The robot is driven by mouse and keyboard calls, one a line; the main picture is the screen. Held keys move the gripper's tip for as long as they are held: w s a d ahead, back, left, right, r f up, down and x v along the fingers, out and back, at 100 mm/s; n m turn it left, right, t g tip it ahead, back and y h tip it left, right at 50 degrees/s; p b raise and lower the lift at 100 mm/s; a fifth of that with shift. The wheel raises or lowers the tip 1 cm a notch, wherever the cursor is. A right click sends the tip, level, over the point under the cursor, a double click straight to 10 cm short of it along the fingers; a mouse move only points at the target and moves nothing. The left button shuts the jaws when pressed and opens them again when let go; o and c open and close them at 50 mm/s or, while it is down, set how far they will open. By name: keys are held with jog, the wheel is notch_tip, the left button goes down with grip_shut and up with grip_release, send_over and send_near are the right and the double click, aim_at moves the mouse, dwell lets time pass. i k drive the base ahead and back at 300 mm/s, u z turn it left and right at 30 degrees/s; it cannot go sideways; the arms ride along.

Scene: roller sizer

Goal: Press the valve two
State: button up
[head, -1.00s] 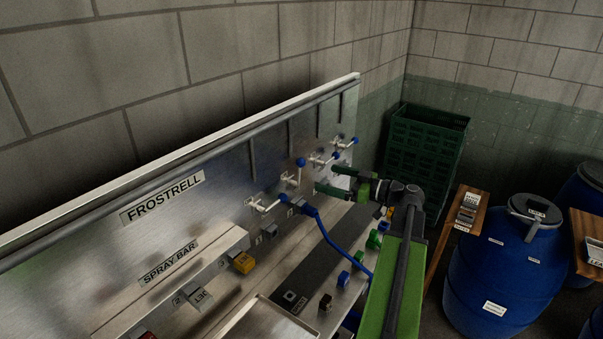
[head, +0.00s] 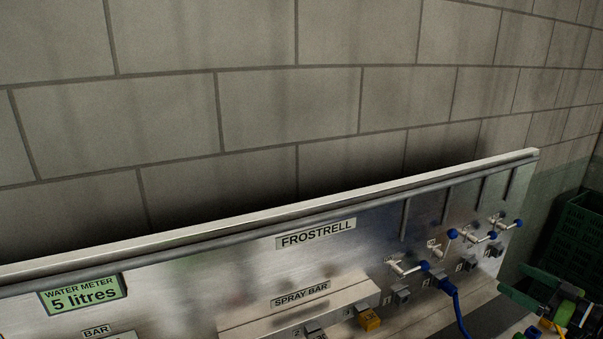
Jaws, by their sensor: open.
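Lever valves with blue knobs stand in a row on the steel panel at the right in the head view. The second valve from the left (head: 436,246), above a small tag that looks like 2, has its lever tilted up to the right. Valve one (head: 405,268) is left of it; two further valves (head: 480,237) (head: 505,222) are to its right. Those levers point nearly sideways. My gripper (head: 528,287) is at the lower right, its dark green fingers open and empty. It is right of and lower in the picture than valve two, apart from it.
A green crate (head: 577,240) stands at the right edge.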

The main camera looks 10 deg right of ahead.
aim_at(452, 234)
jog(key=u, duration=0.05)
jog(key=k, duration=0.95)
jog(key=z, duration=0.05)
